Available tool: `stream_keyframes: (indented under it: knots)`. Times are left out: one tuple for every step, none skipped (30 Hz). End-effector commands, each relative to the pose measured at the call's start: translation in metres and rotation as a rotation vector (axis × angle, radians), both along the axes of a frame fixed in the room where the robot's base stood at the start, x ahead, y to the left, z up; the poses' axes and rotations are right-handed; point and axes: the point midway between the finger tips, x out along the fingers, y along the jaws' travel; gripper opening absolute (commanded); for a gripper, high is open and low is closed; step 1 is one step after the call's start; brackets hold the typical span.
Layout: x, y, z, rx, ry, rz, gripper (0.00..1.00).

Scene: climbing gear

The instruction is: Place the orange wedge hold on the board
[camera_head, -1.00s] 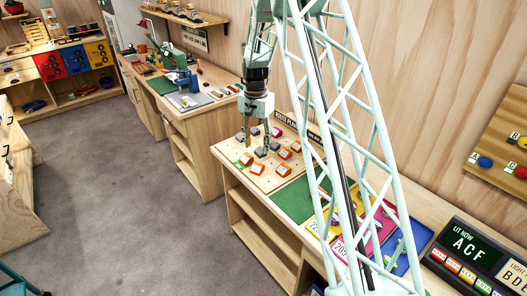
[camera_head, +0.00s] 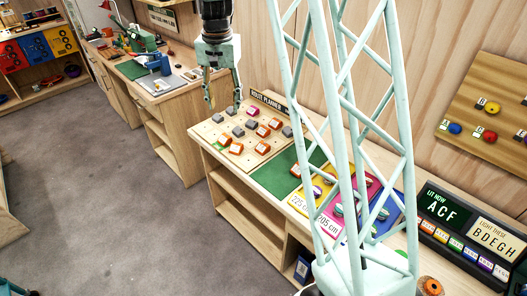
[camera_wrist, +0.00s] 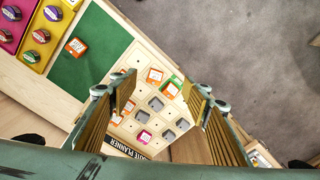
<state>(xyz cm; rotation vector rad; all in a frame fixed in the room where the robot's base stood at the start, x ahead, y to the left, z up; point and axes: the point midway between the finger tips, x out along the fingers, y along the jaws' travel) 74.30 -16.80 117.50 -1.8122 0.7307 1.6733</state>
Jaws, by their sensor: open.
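The wooden route planner board (camera_head: 207,132) lies on the near bench, with orange, grey and pink holds on it. Another orange hold (camera_wrist: 76,46) lies on the green mat beside the board, and in the head view (camera_head: 296,170). I cannot tell by shape which one is the wedge. My gripper (camera_head: 224,101) is open and empty above the board's left part. In the wrist view its fingers (camera_wrist: 161,97) stand wide apart.
The green mat (camera_head: 272,178) lies right of the board. Coloured trays with holds (camera_wrist: 37,42) are beyond it, partly behind my lattice column. The title sign (camera_head: 268,101) stands at the board's back edge. A lit letter panel (camera_head: 445,212) stands at the far right.

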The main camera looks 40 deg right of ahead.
Motion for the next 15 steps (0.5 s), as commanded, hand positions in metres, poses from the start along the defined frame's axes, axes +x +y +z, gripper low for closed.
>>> stream_keyframes:
  knots:
    - [-0.006, 0.005, 0.011, -0.002, -0.006, 0.013, 0.44]
    - [-0.01, 0.007, 0.016, -0.004, -0.009, 0.022, 0.44]
    - [-0.015, 0.011, 0.023, -0.004, -0.012, 0.033, 0.44]
    - [-0.018, 0.013, 0.029, -0.006, -0.015, 0.041, 0.44]
    - [-0.022, 0.016, 0.034, -0.007, -0.018, 0.049, 0.44]
    - [-0.027, 0.019, 0.04, -0.008, -0.021, 0.06, 0.44]
    - [-0.031, 0.022, 0.045, -0.01, -0.024, 0.069, 0.44]
    - [-0.034, 0.024, 0.05, -0.01, -0.027, 0.078, 0.44]
    - [-0.039, 0.028, 0.057, -0.013, -0.031, 0.088, 0.44]
    - [-0.044, 0.03, 0.061, -0.014, -0.033, 0.096, 0.44]
    - [-0.048, 0.032, 0.066, -0.015, -0.034, 0.104, 0.44]
    - [-0.053, 0.036, 0.072, -0.016, -0.039, 0.115, 0.44]
    - [-0.057, 0.038, 0.077, -0.017, -0.041, 0.123, 0.44]
    - [-0.062, 0.04, 0.081, -0.019, -0.043, 0.131, 0.44]
    - [-0.068, 0.043, 0.087, -0.02, -0.046, 0.142, 0.44]
